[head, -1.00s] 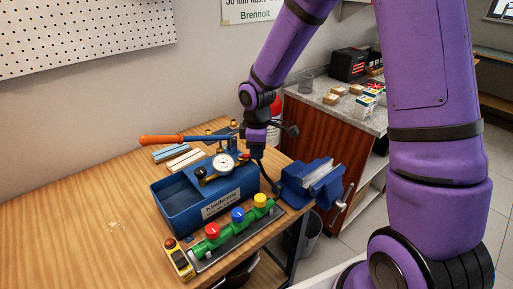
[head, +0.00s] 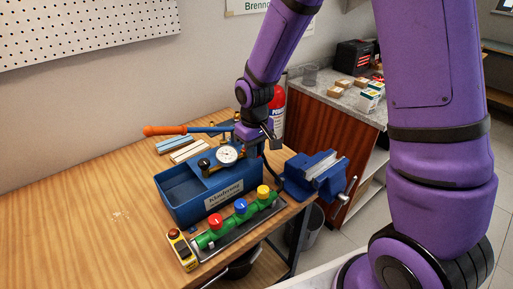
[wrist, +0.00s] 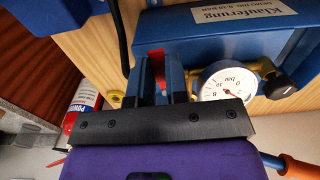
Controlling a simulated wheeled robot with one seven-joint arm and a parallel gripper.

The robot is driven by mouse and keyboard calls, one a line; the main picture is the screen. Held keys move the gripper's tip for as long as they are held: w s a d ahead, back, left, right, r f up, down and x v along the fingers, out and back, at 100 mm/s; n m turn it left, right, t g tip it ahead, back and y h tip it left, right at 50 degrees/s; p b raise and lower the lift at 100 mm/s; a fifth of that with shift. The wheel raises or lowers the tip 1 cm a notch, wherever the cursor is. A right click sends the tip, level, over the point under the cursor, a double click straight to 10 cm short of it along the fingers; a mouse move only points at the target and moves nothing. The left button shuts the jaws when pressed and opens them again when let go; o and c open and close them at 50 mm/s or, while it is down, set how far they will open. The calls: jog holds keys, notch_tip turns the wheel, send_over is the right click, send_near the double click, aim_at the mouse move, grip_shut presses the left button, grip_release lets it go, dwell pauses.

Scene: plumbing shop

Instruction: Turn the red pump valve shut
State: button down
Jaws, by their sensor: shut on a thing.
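The red pump valve (wrist: 157,62) shows as a red strip between the two fingers of my gripper (wrist: 158,76) in the wrist view. My gripper is shut on it, and the fingers hide most of it. In the head view my gripper (head: 253,151) is at the right end of the blue test pump (head: 178,209), just right of the gauge (head: 228,155), and the valve is hidden there. The wrist view also shows the white gauge (wrist: 228,82) close to the right finger. The angle of the valve handle cannot be told.
A green manifold (head: 226,228) with red, blue and yellow knobs lies in front of the pump. A yellow device (head: 181,248) stands beside it. A blue vise (head: 312,176) is close on the right. The orange-handled lever (head: 165,130) lies behind the pump.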

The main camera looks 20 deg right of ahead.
jog(key=shift+a+m, duration=0.1)
jog(key=shift+m, duration=0.2)
jog(key=c, duration=1.1)
grip_release()
jog(key=shift+r, duration=0.1)
notch_tip(320, 180, up, 11)
jog(key=shift+f, duration=0.2)
